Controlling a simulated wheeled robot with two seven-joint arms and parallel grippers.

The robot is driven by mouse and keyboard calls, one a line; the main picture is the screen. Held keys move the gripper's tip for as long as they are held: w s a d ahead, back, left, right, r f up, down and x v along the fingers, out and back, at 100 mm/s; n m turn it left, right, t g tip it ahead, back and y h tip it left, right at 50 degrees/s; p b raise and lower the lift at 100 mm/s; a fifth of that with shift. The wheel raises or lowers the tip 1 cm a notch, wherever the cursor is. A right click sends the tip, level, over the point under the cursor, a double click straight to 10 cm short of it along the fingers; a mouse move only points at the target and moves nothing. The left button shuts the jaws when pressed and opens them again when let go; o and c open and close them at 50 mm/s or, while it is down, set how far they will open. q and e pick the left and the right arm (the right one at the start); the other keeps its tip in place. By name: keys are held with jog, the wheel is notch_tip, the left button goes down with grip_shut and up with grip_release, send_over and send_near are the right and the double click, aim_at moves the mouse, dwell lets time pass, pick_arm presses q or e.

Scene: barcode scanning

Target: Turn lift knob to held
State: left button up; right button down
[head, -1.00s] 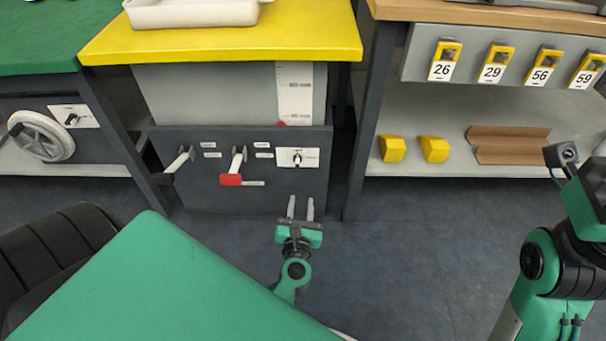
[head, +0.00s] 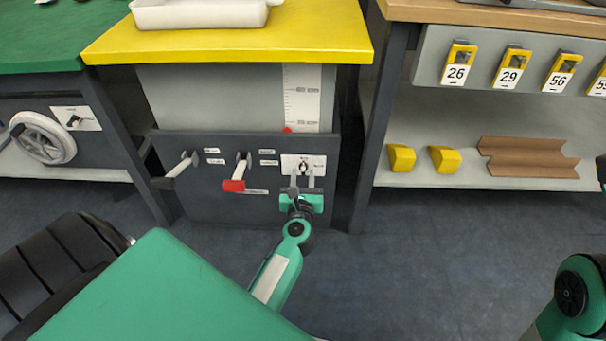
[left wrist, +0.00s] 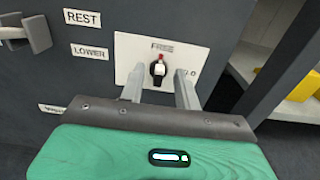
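The lift knob (left wrist: 158,69) is a small black knob with a pale face and a red mark at its top, on a white plate (left wrist: 130,47). In the left wrist view it points up at the word FREE; part of another word shows at its right, cut by a finger. In the head view the knob (head: 303,166) is small on the dark panel under the yellow table. My left gripper (head: 302,178) is open just in front of it. In the left wrist view its fingers (left wrist: 160,88) stand apart below and either side of the knob. My right gripper is out of view.
A red-handled lever (head: 235,184) and a black-handled lever (head: 165,182) stick out left of the knob. A dark table leg (head: 375,130) stands at the right. A handwheel (head: 45,138) is at far left. The floor in front is clear.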

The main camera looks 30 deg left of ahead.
pick_arm(q)
jog(key=shift+x, duration=0.95)
jog(key=c, duration=0.7)
